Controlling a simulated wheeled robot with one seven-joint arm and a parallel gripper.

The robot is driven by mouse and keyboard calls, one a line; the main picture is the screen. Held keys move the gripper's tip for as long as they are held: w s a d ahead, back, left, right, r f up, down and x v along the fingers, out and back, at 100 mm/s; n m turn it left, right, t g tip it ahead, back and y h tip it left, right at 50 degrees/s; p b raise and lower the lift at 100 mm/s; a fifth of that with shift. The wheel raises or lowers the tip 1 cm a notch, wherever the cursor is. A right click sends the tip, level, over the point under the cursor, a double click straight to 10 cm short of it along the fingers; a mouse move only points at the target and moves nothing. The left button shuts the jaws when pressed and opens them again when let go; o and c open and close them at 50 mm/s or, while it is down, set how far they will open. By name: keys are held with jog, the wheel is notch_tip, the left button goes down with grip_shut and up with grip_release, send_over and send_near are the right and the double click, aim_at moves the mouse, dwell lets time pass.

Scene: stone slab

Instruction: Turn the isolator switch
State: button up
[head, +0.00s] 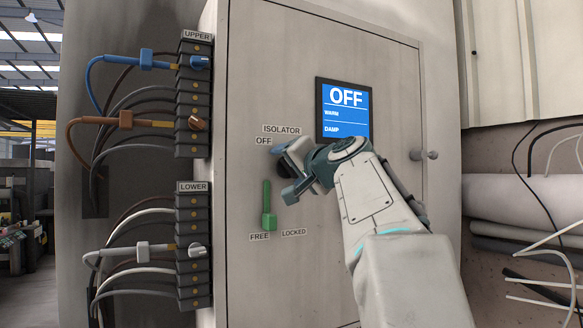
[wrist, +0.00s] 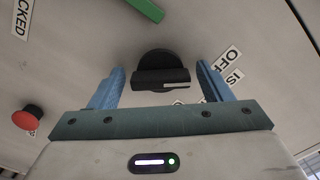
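The isolator switch (wrist: 160,72) is a round black knob with a bar handle and a white mark at the end toward the OFF label (wrist: 232,57). In the head view, most of the switch (head: 284,169) is hidden by my gripper (head: 291,170). My gripper (wrist: 160,84) is open, with one blue finger on each side of the handle. Gaps show between fingers and handle; I see no grip on it. A green lever (head: 267,205) below hangs down at the FREE label (head: 259,237). The blue screen (head: 345,109) reads OFF, WARM, DAMP.
Terminal blocks marked UPPER (head: 196,35) and LOWER (head: 193,187), with several cables, stand left of the grey cabinet door (head: 270,60). A door knob (head: 431,155) sticks out at right. A red button (wrist: 28,119) shows in the wrist view.

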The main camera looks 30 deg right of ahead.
jog(key=s, duration=1.4)
jog(key=shift+d+b, duration=0.25)
jog(key=shift+b, duration=0.15)
jog(key=shift+w, duration=0.1)
